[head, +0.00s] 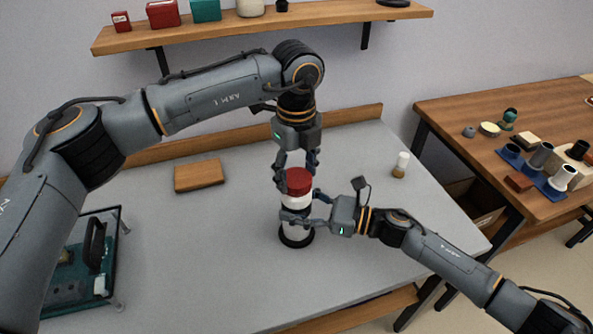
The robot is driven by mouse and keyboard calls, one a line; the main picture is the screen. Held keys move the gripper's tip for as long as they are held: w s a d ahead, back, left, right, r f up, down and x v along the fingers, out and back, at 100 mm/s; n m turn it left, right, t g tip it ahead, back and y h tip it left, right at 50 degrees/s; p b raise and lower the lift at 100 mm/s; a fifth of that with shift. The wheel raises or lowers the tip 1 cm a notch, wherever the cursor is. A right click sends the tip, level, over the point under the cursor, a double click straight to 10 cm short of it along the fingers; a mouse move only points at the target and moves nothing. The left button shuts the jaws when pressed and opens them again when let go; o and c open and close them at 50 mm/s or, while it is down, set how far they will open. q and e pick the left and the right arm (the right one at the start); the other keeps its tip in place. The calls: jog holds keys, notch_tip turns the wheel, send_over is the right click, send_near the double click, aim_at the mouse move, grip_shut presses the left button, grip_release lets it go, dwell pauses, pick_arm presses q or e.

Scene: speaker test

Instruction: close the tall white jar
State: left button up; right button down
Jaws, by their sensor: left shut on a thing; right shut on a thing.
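The tall white jar (297,233) stands upright on the grey table near its middle, with a dark ring at its foot. A red lid (299,181) sits at the top of the jar; whether it is fully seated I cannot tell. My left gripper (296,178) comes down from above and is shut on the red lid. My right gripper (297,216) reaches in from the right and is shut on the jar's body, below the lid. The fingers hide parts of the lid and the jar's middle.
A wooden block (199,175) lies left of the jar. A small white-topped bottle (401,164) stands to the right. A dark-framed tray (117,222) is at the left. A wooden side table (470,140) holds several cups. A shelf (330,15) hangs above.

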pick_arm(q)
jog(key=m, duration=0.6)
jog(key=shift+m, duration=0.4)
jog(key=m, duration=0.8)
jog(key=shift+f, duration=0.1)
jog(key=m, duration=1.5)
jog(key=shift+m, duration=0.4)
jog(key=o, duration=1.3)
